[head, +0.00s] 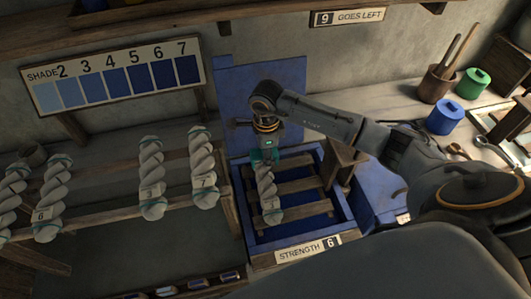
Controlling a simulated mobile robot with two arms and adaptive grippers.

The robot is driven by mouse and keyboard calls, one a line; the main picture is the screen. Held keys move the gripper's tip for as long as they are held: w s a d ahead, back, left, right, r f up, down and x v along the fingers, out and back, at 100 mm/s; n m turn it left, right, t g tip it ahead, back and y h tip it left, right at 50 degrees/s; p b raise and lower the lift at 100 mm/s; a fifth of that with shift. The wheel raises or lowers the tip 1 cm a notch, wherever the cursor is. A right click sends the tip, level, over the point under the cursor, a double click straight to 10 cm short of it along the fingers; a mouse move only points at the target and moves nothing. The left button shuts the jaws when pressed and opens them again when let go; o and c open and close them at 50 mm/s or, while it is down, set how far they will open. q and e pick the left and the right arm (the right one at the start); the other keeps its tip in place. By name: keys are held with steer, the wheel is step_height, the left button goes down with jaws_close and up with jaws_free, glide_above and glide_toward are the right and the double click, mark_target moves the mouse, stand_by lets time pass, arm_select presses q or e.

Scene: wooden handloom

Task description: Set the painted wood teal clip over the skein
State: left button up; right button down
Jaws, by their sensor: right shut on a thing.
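My right gripper (265,146) points down over a blue tray with wooden slats. It is shut on a small teal piece, the teal clip (265,157). A pale twisted skein (267,186) with a small number tag is directly below the clip, over the slats. The clip is at the skein's upper end. I cannot tell whether it touches the skein or sits around it. The gripper partly hides the clip. My left gripper is not in view.
A shade chart (113,76) stands behind. Blue (445,117) and green (473,83) pots stand at right.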

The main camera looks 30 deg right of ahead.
mark_target(266, 171)
steer(key=shift+f+b, duration=0.65)
steer(key=shift+f, duration=0.7)
steer(key=shift+f+b, duration=2.45)
steer(key=shift+f, duration=0.25)
steer(key=c, duration=0.8)
jaws_free()
steer(key=shift+r, duration=0.15)
step_height(266, 171, up, 12)
steer(key=shift+d+f, duration=0.1)
